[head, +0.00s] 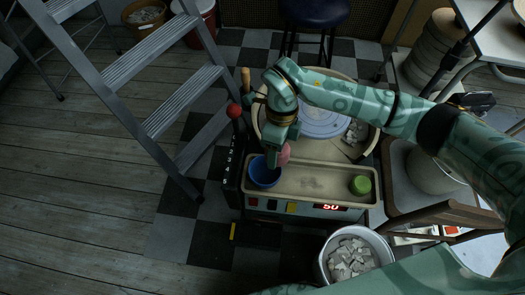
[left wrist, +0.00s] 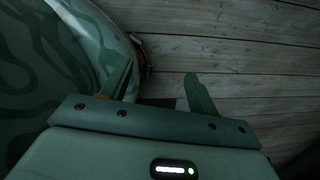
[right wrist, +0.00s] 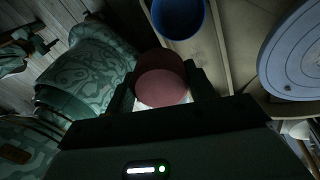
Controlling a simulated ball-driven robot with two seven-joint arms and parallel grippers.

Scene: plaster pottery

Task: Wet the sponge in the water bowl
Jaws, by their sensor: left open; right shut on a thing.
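The sponge is a round, dull pink piece (head: 285,153); it also shows in the right wrist view (right wrist: 162,72). My right gripper (head: 277,156) is shut on it, with a finger on each side in the right wrist view (right wrist: 161,88). The blue water bowl (head: 264,175) stands at the left end of the wheel's tray. The sponge is just beside and above the bowl's far right rim, apart from it in the right wrist view (right wrist: 178,18). Water in the bowl cannot be made out. My left gripper (left wrist: 158,92) is open and empty above the plank floor.
The beige tray (head: 318,174) holds a green round item (head: 361,185) at its right end. Behind it is the wheel head (head: 320,123) in its basin. A metal stepladder (head: 150,85) stands to the left, a bucket of pale scraps (head: 352,258) in front, and a chair to the right.

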